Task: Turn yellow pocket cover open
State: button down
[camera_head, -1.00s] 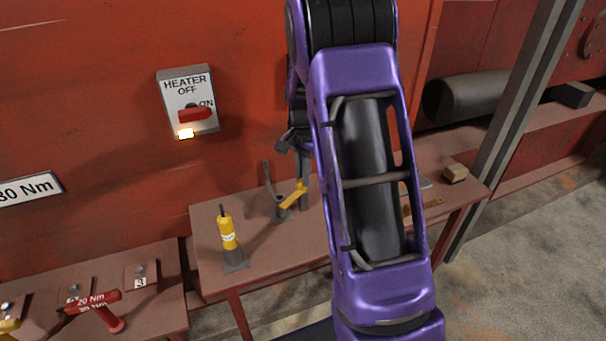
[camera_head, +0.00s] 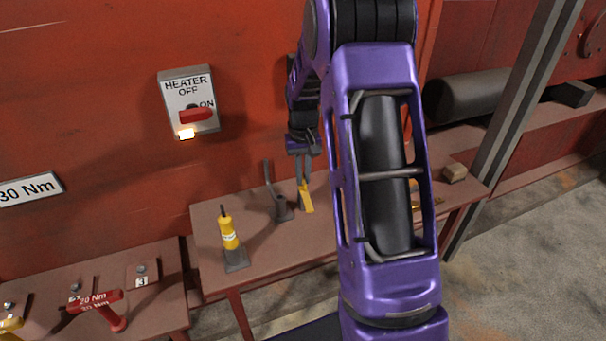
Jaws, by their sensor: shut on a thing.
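The yellow pocket cover (camera_head: 306,201) is a small yellow bar on the small table, just right of a grey pocket (camera_head: 282,209) with an upright grey rod behind it. The cover points toward the front and lies beside the pocket's top, not across it. My gripper (camera_head: 304,184) points down from above and is shut on the cover's far end. The fingertips are small in this view, and the exact grip is hard to see. My purple arm fills the middle of the picture and hides part of the table on the right.
A yellow bottle (camera_head: 229,233) stands on the table's left part. A heater switch panel (camera_head: 189,100) with a red handle and a lit lamp is on the red wall. A red torque tool (camera_head: 105,305) lies on the left bench. A wooden block (camera_head: 454,173) sits at the right.

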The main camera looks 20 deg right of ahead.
jog(key=shift+n, duration=0.8)
jog(key=c, duration=0.9)
grip_release()
jog(key=shift+c, duration=0.2)
jog(key=shift+r, duration=0.1)
notch_tip(320, 180, up, 17)
jog(key=p, duration=0.1)
jog(key=shift+r+p, duration=0.15)
jog(key=shift+p, duration=0.15)
